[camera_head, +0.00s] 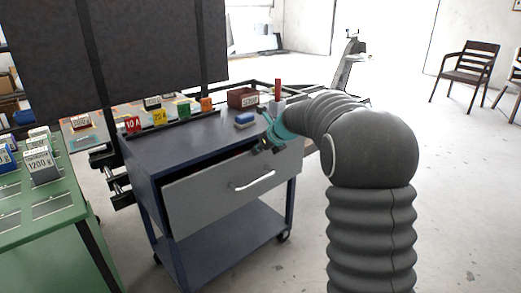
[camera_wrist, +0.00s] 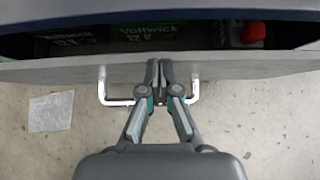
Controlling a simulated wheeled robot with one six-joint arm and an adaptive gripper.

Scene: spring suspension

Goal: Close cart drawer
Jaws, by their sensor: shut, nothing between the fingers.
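The cart (camera_head: 155,155) is dark blue with a lower shelf, and its grey drawer (camera_head: 215,200) stands partly pulled out. The drawer front has a silver bar handle (camera_head: 255,181). In the wrist view the drawer front's upper edge (camera_wrist: 230,68) crosses the picture, with the handle (camera_wrist: 114,100) just below it. My gripper (camera_head: 264,146) is at the top of the drawer front, above the handle. In the wrist view my gripper (camera_wrist: 158,72) has its fingers together, at or very near the drawer front; contact cannot be told. Inside the open drawer are a green Voltwick box (camera_wrist: 148,31) and a red item (camera_wrist: 254,31).
A green table (camera_head: 70,205) with weights is at left. A dark panel (camera_head: 120,50) rises behind. Floor at right is clear towards the chairs (camera_head: 466,70).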

